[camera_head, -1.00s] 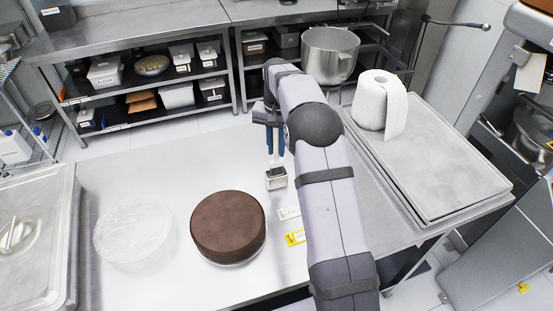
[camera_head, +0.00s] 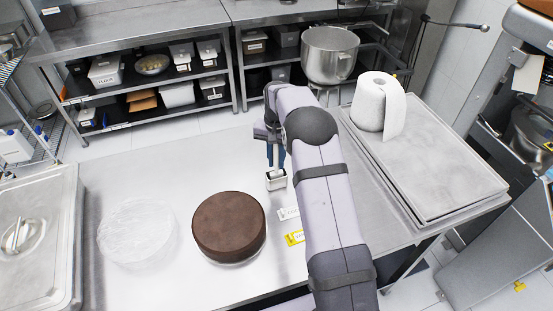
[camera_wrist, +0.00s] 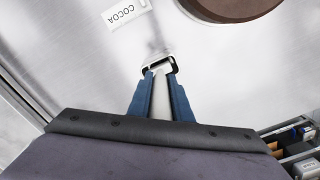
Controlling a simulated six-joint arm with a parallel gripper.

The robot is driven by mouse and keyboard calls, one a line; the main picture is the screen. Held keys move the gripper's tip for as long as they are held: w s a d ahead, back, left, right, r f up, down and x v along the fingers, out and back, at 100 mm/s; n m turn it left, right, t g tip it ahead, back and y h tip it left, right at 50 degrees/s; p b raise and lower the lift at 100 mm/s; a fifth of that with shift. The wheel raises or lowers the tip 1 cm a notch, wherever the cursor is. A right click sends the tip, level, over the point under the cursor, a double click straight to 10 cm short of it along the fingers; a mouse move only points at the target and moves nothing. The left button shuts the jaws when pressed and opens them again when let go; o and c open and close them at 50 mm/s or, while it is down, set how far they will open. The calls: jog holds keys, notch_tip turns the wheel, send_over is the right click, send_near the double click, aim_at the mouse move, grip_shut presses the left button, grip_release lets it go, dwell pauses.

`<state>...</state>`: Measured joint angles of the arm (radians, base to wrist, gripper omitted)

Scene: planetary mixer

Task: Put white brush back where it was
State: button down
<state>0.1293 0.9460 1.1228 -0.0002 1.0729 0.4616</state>
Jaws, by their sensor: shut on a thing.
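My gripper (camera_head: 275,168) points down with its blue fingers closed on the white brush (camera_wrist: 161,80). In the wrist view, the fingertips of my gripper (camera_wrist: 161,76) sit on both sides of the pale brush.
A paper roll (camera_head: 373,103) stands on trays (camera_head: 440,170) at right.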

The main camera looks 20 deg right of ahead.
jog(key=shift+f, duration=0.15)
jog(key=c, duration=1.6)
grip_release()
notch_tip(320, 180, up, 12)
jog(key=b, duration=0.3)
jog(key=shift+r, duration=0.2)
jog(key=shift+s, duration=0.15)
